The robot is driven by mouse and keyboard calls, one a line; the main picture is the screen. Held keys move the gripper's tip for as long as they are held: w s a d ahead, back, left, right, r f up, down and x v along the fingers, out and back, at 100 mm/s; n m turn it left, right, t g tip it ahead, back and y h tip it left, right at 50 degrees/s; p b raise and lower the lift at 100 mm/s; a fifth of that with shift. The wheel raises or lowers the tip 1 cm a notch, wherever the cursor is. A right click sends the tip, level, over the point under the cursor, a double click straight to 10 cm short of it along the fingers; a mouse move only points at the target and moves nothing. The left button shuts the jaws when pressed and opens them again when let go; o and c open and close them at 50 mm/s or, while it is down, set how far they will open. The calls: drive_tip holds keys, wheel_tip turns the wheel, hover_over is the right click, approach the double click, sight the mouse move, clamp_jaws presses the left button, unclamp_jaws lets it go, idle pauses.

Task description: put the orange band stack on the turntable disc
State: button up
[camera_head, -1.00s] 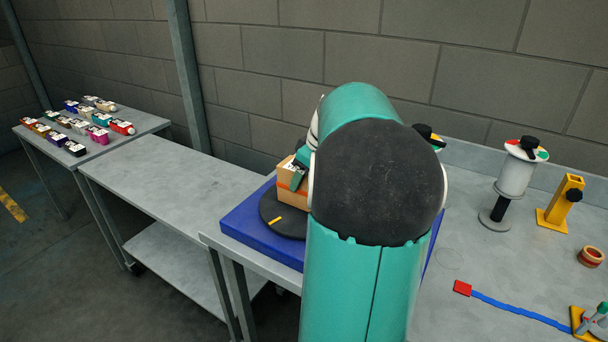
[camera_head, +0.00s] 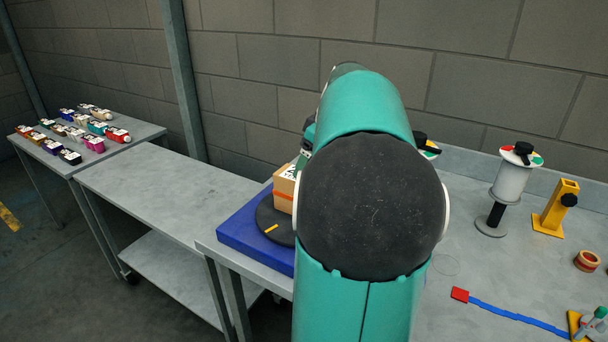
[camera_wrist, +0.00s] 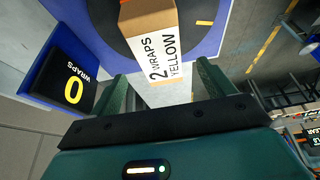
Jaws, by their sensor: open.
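The orange band stack (camera_head: 284,186) is a cardboard-coloured box with an orange band around it. It sits on the black turntable disc (camera_head: 265,222), which has a yellow mark. In the wrist view the stack (camera_wrist: 147,17) shows a white label reading "2 WRAPS YELLOW", and the dark disc (camera_wrist: 203,10) lies under it. My gripper (camera_wrist: 160,72) is open, and its green fingers are apart from the stack, with nothing between them. In the head view my arm hides most of the gripper and the disc's right side.
The disc stands on a blue base (camera_head: 243,240). A blue-framed "0 WRAPS" sign (camera_wrist: 72,80) is at left in the wrist view. A white post (camera_head: 512,180), yellow stand (camera_head: 556,208) and tape roll (camera_head: 587,260) stand at right. The middle table (camera_head: 165,190) is clear.

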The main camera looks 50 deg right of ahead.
drive_tip(key=shift+v, duration=1.9)
drive_tip(key=shift+w, duration=0.1)
drive_tip(key=w+a+f, duration=0.1)
drive_tip(key=w+a, duration=0.1)
drive_tip(key=a, duration=1)
drive_tip(key=w+a+f, duration=0.1)
drive_tip(key=w+a, duration=0.2)
drive_tip(key=a, duration=1)
drive_tip(key=s+a+f, duration=0.4)
drive_tip(key=a, duration=0.4)
drive_tip(key=s+a+f+m+t, duration=0.1)
drive_tip(key=s+a+f, duration=0.3)
drive_tip(key=a, duration=0.4)
drive_tip(key=shift+a+f, duration=0.3)
drive_tip(key=shift+a, duration=0.1)
drive_tip(key=shift+s, duration=0.1)
